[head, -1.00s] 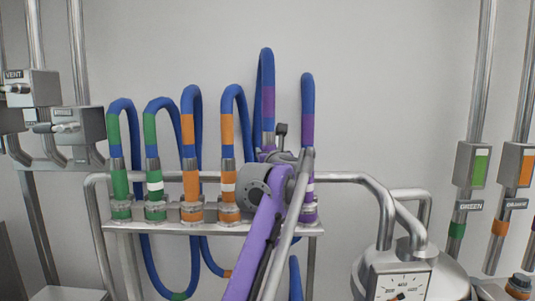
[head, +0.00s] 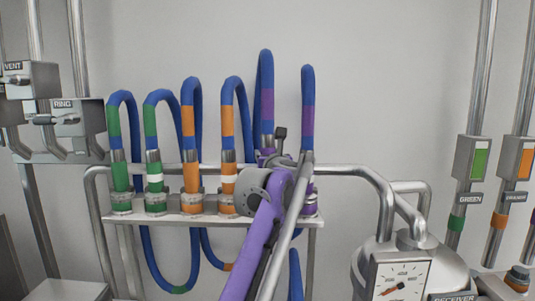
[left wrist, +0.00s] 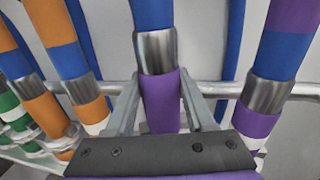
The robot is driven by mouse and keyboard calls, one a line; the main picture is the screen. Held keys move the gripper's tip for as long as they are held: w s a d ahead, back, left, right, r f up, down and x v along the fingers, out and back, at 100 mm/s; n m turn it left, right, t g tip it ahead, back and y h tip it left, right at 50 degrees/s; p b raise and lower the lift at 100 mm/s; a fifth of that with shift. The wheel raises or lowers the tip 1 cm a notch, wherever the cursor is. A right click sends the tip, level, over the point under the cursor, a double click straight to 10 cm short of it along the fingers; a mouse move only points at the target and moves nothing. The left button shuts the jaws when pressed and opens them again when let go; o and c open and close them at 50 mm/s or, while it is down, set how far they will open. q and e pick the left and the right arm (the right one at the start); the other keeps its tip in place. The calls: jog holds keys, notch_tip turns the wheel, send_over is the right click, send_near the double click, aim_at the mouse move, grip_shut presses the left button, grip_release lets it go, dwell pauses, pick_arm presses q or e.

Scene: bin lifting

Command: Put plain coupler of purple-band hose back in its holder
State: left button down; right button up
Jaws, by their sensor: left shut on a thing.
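My left gripper (head: 275,158) is shut on the plain purple coupler (left wrist: 160,98), with one finger on each side of it in the left wrist view (left wrist: 158,105). The coupler is roughly upright below a metal sleeve and a blue hose with a purple band (head: 267,104). My left arm hides its lower end and the holder place beneath it in the head view, so I cannot tell whether it is seated. The other purple coupler, with a white band, stands at the right end of the rack (head: 310,199). My right gripper is not in view.
The holder rack (head: 170,219) also bears green couplers (head: 121,178) and orange couplers (head: 191,178) left of my gripper. A metal pipe (head: 345,171) runs behind them. A tank with a gauge (head: 400,283) stands at the right.

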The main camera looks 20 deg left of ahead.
pick_arm(q)
jog(key=shift+f, duration=0.1)
jog(key=shift+w+f+b, duration=0.1)
jog(key=shift+f+b, duration=0.2)
jog(key=shift+f, duration=0.7)
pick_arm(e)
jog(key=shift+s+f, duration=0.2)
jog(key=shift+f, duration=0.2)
pick_arm(q)
jog(key=shift+f, duration=1.1)
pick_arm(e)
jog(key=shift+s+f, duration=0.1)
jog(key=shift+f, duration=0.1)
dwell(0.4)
pick_arm(q)
jog(key=shift+c, duration=0.9)
grip_release()
jog(key=b+v, duration=0.2)
jog(key=v, duration=0.9)
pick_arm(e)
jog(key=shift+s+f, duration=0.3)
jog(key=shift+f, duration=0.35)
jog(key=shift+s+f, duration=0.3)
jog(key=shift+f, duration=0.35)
pick_arm(q)
jog(key=shift+a, duration=0.1)
